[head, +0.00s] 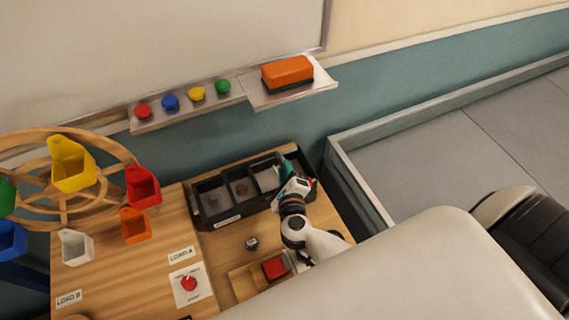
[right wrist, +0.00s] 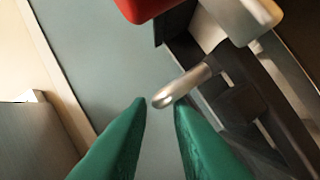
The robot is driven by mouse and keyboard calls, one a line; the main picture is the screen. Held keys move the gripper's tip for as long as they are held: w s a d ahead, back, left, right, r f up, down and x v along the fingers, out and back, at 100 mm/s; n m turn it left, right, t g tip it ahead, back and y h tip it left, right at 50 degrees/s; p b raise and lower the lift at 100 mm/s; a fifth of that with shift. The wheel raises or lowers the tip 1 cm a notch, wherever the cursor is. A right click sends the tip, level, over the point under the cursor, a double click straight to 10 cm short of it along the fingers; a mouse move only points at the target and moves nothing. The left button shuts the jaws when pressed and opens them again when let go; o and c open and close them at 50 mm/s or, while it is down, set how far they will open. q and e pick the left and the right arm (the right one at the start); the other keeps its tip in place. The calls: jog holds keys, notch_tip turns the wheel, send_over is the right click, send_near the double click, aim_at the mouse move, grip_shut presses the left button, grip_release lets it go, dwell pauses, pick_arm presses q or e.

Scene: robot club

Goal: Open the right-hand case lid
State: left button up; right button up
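A long black case (head: 228,211) with several compartments lies along the back of the wooden table, against the wall. Its right end is partly hidden by my right gripper (head: 283,163), whose green fingers are over that end. In the right wrist view the two green fingers (right wrist: 161,106) are apart with nothing clamped. A rounded silver bar (right wrist: 185,84), like a handle, points its end at the gap between the fingertips; I cannot tell whether they touch. Black case parts (right wrist: 245,100) lie behind it. The lid itself is hard to make out. My left gripper is not in view.
A wooden wheel (head: 75,215) with coloured buckets stands at left. A red block (head: 275,268) in a wooden tray and a small dark object (head: 252,243) are in front of the case. A shelf with an orange eraser (head: 287,73) is above.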

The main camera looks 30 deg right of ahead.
jog(key=shift+x, duration=0.8)
jog(key=shift+w, duration=0.15)
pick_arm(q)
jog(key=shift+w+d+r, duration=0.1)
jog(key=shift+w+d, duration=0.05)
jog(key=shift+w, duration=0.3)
pick_arm(e)
grip_shut()
jog(key=shift+a, duration=0.1)
